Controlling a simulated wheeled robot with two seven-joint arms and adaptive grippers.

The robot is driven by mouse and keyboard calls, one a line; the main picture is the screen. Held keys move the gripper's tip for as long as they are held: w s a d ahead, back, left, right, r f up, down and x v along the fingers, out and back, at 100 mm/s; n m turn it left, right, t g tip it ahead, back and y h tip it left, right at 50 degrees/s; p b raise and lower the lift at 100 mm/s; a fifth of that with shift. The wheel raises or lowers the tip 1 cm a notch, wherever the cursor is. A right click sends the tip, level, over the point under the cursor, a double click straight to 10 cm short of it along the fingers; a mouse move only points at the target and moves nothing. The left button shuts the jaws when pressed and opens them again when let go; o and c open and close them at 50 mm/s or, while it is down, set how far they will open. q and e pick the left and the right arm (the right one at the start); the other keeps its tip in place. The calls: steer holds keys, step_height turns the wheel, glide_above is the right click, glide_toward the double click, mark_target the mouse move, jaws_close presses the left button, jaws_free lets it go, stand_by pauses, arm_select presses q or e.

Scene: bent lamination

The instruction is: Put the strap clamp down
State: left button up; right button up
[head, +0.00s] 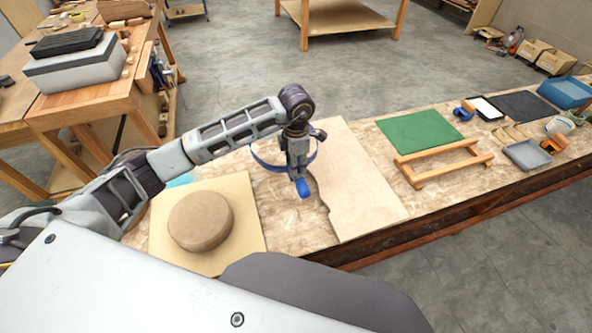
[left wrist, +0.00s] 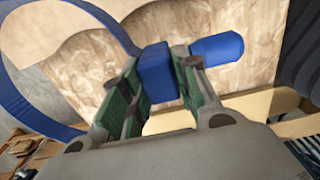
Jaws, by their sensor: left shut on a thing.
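The strap clamp is blue, with a thin strap loop and a chunky body. My left gripper (head: 300,176) is shut on its blue block, which sits between the green finger pads in the left wrist view (left wrist: 157,72). The blue handle end (head: 304,190) sticks out past the fingers and also shows in the left wrist view (left wrist: 217,48). The strap loop (head: 262,163) hangs out to the left of the gripper. The clamp is over the bench (head: 292,217), by the curved edge of a pale plywood sheet (head: 360,185). I cannot tell whether it touches. My right gripper is out of view.
A round brown block (head: 200,220) sits on a square board (head: 245,200) left of the clamp. Right along the bench are a green mat (head: 418,132), a wooden frame (head: 440,163), a grey tray (head: 527,154) and a blue bin (head: 566,92). The plywood's surface is clear.

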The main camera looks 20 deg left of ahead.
arm_select(q)
steer(key=shift+f, duration=0.55)
steer(key=shift+f+p, duration=0.3)
steer(key=shift+f, duration=1.1)
steer(key=shift+f+b, duration=0.4)
steer(key=shift+b, duration=0.05)
steer(key=o, duration=1)
steer(key=shift+c, duration=0.2)
